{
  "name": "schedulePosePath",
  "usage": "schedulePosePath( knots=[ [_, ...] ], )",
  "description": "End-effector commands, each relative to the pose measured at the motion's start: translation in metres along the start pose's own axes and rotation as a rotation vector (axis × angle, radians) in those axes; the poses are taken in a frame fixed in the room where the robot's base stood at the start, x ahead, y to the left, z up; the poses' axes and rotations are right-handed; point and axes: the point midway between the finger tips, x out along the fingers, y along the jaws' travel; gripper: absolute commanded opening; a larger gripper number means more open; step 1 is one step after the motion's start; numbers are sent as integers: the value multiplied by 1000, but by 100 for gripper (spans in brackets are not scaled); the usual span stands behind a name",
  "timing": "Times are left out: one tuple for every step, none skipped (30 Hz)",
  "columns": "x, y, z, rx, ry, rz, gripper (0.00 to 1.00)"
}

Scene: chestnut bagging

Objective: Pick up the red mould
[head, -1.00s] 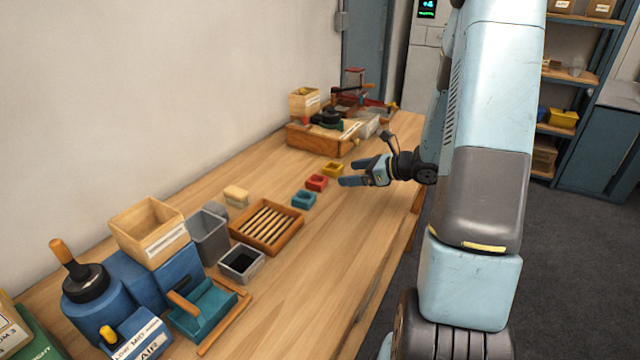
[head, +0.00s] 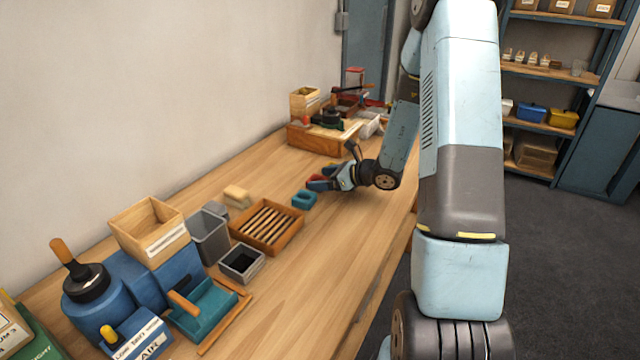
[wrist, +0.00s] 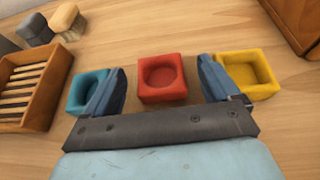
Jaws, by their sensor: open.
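The red mould (wrist: 161,77) is a small square block with a round hollow, lying on the wooden bench. In the wrist view it sits between the two open fingers of my gripper (wrist: 162,88), with a gap on each side. In the head view my gripper (head: 322,182) is low over the bench and hides most of the red mould (head: 316,178). A teal mould (wrist: 88,90) lies just outside the left finger. A yellow mould (wrist: 248,73) lies just beyond the right finger. The yellow one is hidden in the head view.
A wooden tray of slats (head: 267,226) and a cream block (head: 237,196) lie left of the moulds. A wooden box (head: 318,138) stands behind them. Grey bins (head: 209,238) stand nearer.

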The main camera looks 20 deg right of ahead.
Motion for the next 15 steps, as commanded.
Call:
schedulePosePath(
  knots=[
    [8,1,-2,2,0,3,89],
    [13,1,-2,1,0,3,89],
    [18,1,-2,0,-1,3,89],
    [22,1,-2,-1,0,3,89],
    [25,1,-2,-1,0,2,89],
    [27,0,-2,-1,0,1,89],
    [29,0,-2,0,0,0,89],
    [30,0,-2,0,1,0,89],
    [30,0,-2,0,1,-1,89],
    [30,0,-2,0,1,-1,89],
    [30,0,-2,0,0,-1,89],
    [29,0,-2,0,0,-1,89],
    [29,0,-2,0,0,-1,89],
    [29,0,-2,0,0,-1,87],
    [29,0,-2,0,0,-1,84]
  ],
)
